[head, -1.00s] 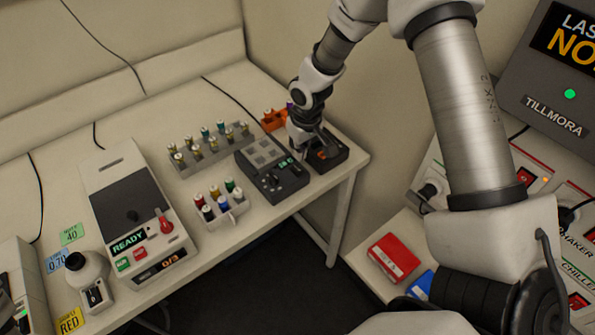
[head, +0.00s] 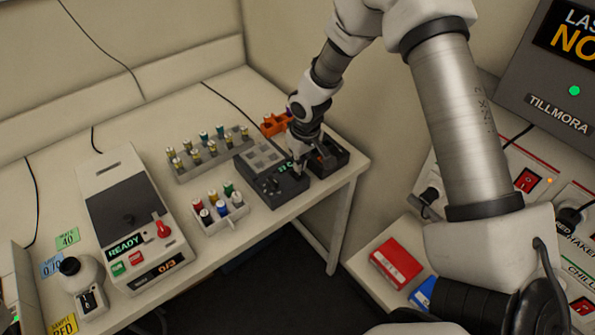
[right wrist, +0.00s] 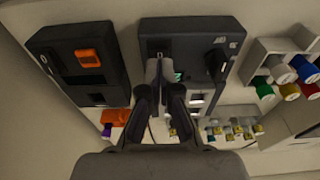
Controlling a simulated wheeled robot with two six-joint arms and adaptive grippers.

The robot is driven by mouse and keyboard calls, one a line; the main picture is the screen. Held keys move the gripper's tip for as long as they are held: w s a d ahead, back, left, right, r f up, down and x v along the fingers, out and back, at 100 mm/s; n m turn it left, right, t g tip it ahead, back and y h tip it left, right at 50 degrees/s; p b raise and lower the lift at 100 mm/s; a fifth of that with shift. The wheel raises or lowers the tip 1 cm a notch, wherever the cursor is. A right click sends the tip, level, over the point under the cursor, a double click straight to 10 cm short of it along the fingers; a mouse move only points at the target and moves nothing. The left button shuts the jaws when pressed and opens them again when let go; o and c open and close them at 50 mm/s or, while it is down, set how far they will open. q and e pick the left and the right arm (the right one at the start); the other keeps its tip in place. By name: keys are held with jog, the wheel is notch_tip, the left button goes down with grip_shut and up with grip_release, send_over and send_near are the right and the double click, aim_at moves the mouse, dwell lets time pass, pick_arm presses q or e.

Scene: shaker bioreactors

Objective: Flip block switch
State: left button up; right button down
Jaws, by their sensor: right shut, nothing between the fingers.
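A dark grey block unit (head: 272,187) with pale square wells, a small green display and controls stands on the left table near its right end. It also shows in the right wrist view (right wrist: 195,35), with a dark knob or lever (right wrist: 216,60) on its face. My right gripper (head: 299,170) is shut and empty, its tips at the block unit's right side, close to the display. In the right wrist view my right gripper (right wrist: 159,60) covers part of the panel, so I cannot tell whether it touches. My left gripper is out of view.
A dark box (head: 335,160) stands right beside the block unit; its orange rocker (right wrist: 88,58) shows in the right wrist view. A vial rack (head: 210,155), a small coloured-cap rack (head: 222,217) and an orange holder (head: 272,124) are close by. A reader (head: 130,225) stands left.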

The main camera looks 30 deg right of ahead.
aim_at(300, 174)
jog(key=shift+f+b, duration=0.85)
jog(key=shift+f, duration=0.35)
dwell(0.9)
jog(key=shift+r, duration=0.1)
notch_tip(300, 174, up, 7)
jog(key=p, duration=0.6)
